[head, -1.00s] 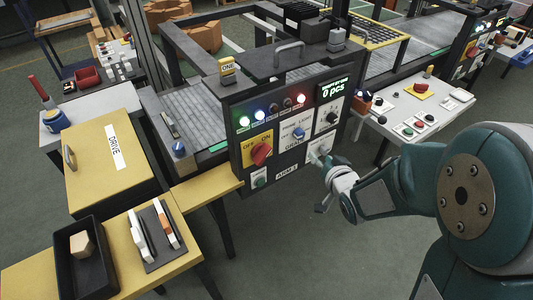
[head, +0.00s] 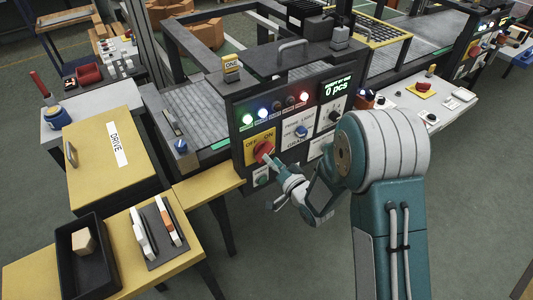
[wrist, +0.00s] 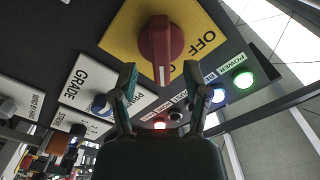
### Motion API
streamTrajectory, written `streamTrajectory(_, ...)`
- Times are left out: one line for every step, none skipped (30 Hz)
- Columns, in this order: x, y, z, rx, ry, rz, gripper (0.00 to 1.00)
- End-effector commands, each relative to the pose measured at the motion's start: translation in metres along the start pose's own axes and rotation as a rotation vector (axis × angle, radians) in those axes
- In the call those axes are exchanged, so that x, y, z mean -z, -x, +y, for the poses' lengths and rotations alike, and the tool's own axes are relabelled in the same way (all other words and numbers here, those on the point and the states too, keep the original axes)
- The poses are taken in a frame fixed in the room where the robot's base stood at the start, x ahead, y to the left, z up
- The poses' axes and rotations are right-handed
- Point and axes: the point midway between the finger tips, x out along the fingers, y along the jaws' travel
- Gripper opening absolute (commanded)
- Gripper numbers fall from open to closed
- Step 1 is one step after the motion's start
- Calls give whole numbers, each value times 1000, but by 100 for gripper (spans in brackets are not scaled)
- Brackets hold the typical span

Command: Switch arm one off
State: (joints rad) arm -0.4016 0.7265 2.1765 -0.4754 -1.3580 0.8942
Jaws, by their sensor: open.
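The red rotary knob (head: 263,150) sits on a yellow plate (head: 251,146) marked OFF and ON, on the dark control panel. In the wrist view the red knob (wrist: 160,45) is straight ahead, on its yellow plate (wrist: 125,30). Its white mark points down, beside a partly hidden letter near the ON side; OFF is to the right. My gripper (head: 270,163) is close in front of the knob, slightly below right in the head view. Contact cannot be told.
Above the knob are a lit green lamp (head: 247,118), a blue lamp (head: 262,112) and a red lamp (head: 304,97). The display (head: 337,87) reads 0 pcs. A blue selector (head: 301,132) and a black dial (head: 333,115) sit to the right. A yellow table (head: 205,188) stands left.

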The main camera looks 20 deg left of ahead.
Motion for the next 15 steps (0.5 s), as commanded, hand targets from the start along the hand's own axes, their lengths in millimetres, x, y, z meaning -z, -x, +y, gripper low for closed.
streamTrajectory(0, -9, -1, 3, 1, 0, 60)
streamTrajectory(0, -13, -1, 2, 1, 0, 60)
streamTrajectory(0, -18, 0, 2, 1, 1, 60)
streamTrajectory(0, -22, 0, 2, 0, 1, 60)
streamTrajectory(1, -24, 0, 1, 0, 1, 60)
streamTrajectory(1, -27, 0, 0, -1, 1, 60)
streamTrajectory(1, -29, 0, 0, -1, 1, 60)
streamTrajectory(1, -31, 0, 0, -1, 1, 60)
streamTrajectory(1, -32, 0, 1, -1, 2, 60)
streamTrajectory(1, -33, 0, 1, -1, 2, 60)
streamTrajectory(1, -33, 0, 0, -1, 2, 60)
streamTrajectory(1, -34, 0, 0, -1, 2, 60)
streamTrajectory(1, -34, 0, 0, -1, 2, 60)
streamTrajectory(1, -34, 0, 0, -1, 1, 60)
streamTrajectory(1, -34, 0, 0, 0, 1, 60)
